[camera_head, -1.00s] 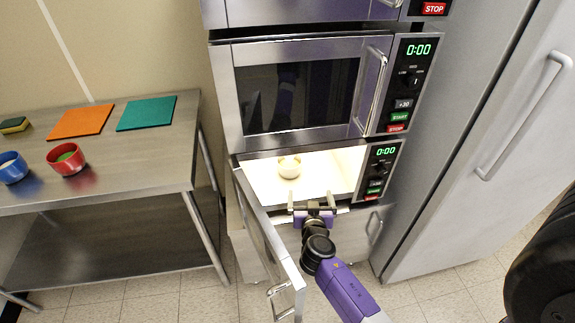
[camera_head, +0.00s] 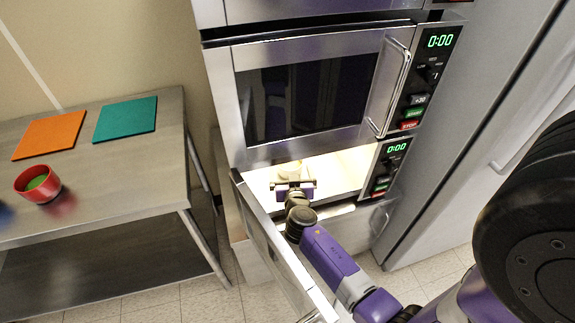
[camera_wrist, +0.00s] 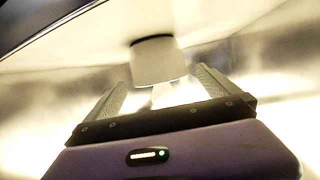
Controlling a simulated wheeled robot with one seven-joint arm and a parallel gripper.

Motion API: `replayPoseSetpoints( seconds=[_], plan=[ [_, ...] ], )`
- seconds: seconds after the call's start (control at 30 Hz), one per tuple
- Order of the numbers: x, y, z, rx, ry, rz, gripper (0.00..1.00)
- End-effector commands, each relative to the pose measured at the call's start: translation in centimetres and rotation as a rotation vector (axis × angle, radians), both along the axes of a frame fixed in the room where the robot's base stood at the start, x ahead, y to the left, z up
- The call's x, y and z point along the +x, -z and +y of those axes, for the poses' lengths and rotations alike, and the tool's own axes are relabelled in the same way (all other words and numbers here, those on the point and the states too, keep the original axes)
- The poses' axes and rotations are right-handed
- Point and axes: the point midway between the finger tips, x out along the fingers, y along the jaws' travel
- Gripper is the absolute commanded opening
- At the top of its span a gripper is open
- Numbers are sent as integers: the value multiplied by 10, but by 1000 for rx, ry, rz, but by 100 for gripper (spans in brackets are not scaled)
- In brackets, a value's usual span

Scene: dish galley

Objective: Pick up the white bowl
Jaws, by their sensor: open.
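The white bowl (camera_wrist: 158,62) sits inside the lit lower microwave. In the wrist view it is just beyond my fingertips and roughly centred between them. In the head view only a small part of the bowl (camera_head: 287,169) shows, mostly hidden behind my gripper (camera_head: 293,187). My gripper also shows in the wrist view (camera_wrist: 160,82), with its two fingers spread apart and nothing held between them. It is at the opening of the lower microwave (camera_head: 345,175), whose door (camera_head: 285,255) stands open to the left of my arm.
An upper microwave (camera_head: 310,95) with its door shut is directly above. A steel table (camera_head: 120,170) at left bears a red bowl (camera_head: 38,184), an orange board (camera_head: 50,134) and a teal board (camera_head: 126,119). A tall grey cabinet (camera_head: 455,150) stands at right.

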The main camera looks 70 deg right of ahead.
Motion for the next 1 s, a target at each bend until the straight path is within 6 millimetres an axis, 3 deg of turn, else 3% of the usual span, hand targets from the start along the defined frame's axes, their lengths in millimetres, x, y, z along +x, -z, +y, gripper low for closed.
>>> replayPoseSetpoints(
  seconds=[0.5,0.8,1.0],
  plan=[
    [23,19,-46,0,0,-1,100],
    [24,20,-48,0,-1,0,100],
    [24,20,-48,0,-1,0,61]
  ],
)
